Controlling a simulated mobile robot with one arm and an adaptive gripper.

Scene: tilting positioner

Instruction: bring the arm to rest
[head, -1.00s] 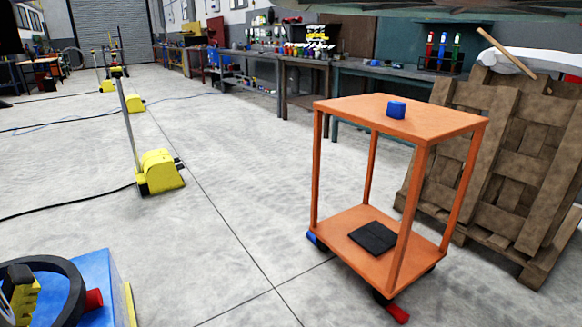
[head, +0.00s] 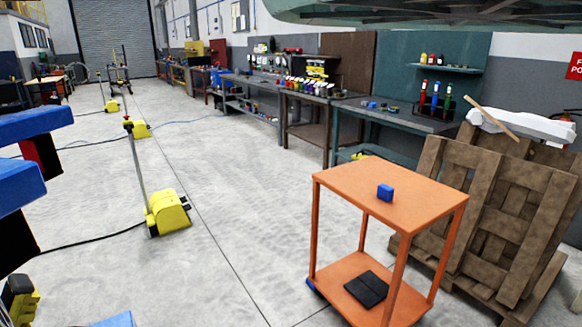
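My gripper does not show clearly in the head view, so I cannot tell what its fingers are doing. Large blue parts (head: 30,124) with red and dark pieces fill the left edge, cut off by the frame; I cannot tell what they belong to. A yellow and black part (head: 20,300) shows at the lower left corner. A dark flat pad (head: 367,289) lies on the cart's lower shelf.
Wooden pallets (head: 481,229) lean behind the cart at right. Workbenches (head: 398,118) with tools line the back wall. Yellow floor units (head: 168,212) with upright poles and cables stand left of centre. The floor between them and the cart is clear.

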